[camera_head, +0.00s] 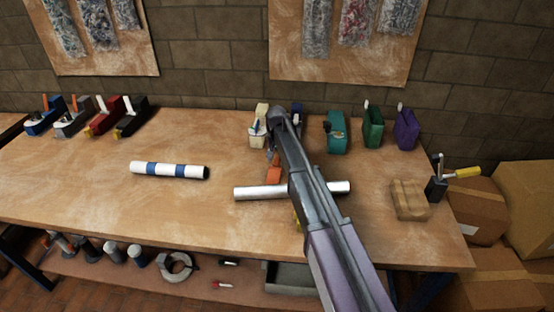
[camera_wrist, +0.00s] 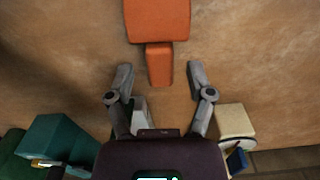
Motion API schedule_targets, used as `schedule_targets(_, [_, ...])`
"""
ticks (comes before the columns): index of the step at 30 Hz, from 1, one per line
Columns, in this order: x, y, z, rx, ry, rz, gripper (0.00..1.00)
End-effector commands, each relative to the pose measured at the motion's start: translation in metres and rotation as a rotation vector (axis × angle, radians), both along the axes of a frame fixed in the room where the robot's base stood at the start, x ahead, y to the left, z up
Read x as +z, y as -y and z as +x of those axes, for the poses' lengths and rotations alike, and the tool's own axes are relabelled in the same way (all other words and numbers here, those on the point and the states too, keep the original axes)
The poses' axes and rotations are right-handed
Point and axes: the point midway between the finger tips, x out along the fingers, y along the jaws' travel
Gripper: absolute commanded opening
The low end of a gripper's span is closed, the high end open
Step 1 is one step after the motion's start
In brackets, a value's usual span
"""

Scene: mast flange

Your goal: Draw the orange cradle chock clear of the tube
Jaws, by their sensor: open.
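The orange cradle chock (camera_head: 274,174) lies on the bench against or very near the back side of the silver tube (camera_head: 258,192), partly hidden by my arm. In the wrist view the chock (camera_wrist: 157,20) has a wide block at the top and a narrower tab (camera_wrist: 160,65) pointing towards me. My gripper (camera_wrist: 160,76) is open, with one finger on each side of the tab and gaps to both. No contact shows. The tube lies crosswise, its middle hidden under my arm; it is not seen in the wrist view.
A yellow piece (camera_head: 297,222) shows beside my arm in front of the tube. A white and blue banded tube (camera_head: 160,170) lies to the left. A cream tool (camera_head: 258,128) and a teal tool (camera_head: 336,132) stand behind. A wooden block (camera_head: 410,199) is at right.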

Motion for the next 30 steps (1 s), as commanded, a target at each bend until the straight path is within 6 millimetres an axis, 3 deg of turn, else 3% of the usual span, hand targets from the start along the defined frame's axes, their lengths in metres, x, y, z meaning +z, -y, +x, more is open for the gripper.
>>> schedule_targets(21, [0.053,0.000,0.000,-0.001,0.000,0.000,0.69])
schedule_targets(30, [0.057,0.001,0.000,-0.001,0.000,0.000,0.69])
